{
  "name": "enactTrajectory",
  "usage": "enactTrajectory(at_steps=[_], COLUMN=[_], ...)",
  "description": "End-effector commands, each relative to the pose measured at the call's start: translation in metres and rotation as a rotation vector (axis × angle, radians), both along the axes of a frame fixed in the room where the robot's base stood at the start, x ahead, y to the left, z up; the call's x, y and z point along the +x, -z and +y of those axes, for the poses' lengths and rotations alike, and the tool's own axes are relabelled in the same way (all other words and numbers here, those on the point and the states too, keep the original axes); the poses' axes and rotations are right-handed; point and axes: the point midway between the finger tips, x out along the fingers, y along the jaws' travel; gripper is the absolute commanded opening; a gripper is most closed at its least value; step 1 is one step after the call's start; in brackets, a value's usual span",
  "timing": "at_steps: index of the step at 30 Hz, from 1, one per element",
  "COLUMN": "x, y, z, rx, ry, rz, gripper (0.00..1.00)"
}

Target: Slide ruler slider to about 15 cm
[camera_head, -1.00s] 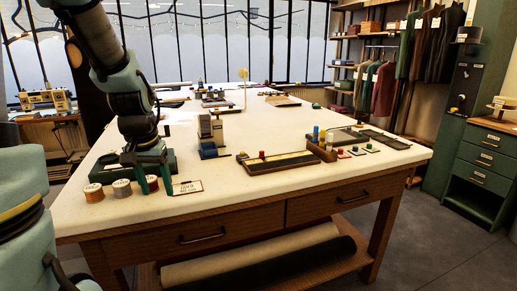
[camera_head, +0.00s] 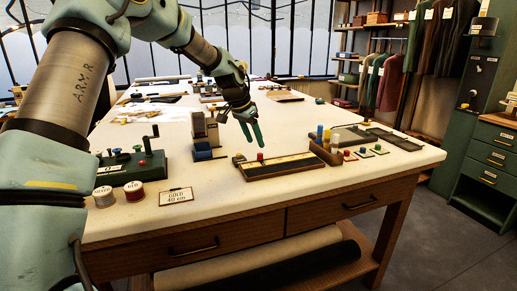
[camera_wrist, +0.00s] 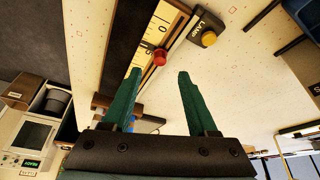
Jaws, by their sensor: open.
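The ruler slider's red knob (camera_head: 260,155) stands toward the left end of a long dark tray-like ruler (camera_head: 285,165) on the table. In the wrist view the red knob (camera_wrist: 160,57) sits beside a yellow scale strip (camera_wrist: 158,33) with dark marks and digits, too small to read surely. My gripper (camera_head: 253,139) is open above the ruler's left end, just above and behind the knob. In the wrist view its two green fingers (camera_wrist: 159,76) are spread and empty, with the knob showing just beyond the tips, between them. The gap in height is hard to judge.
A yellow button marked LAMP (camera_wrist: 208,38) sits close beside the ruler. To the right are a wooden block with colored pegs (camera_head: 325,148) and small colored tiles (camera_head: 365,151).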

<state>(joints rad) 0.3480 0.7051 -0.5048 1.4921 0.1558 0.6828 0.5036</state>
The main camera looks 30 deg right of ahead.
Motion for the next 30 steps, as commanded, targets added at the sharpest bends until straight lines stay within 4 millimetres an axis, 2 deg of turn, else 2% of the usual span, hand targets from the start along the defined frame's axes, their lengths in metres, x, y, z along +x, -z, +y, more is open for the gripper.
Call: enactTrajectory(at_steps=[6, 10, 22, 30], x=[0.003, 0.005, 0.006, 0.006], y=[0.033, 0.046, 0.053, 0.053], z=[-0.014, -0.019, -0.021, -0.021], rx=[0.000, 0.001, 0.000, 0.000], ry=[0.001, 0.000, -0.001, -0.001], rz=[0.002, 0.000, -0.001, -0.001], gripper=[0.59, 0.59, 0.59, 0.28])
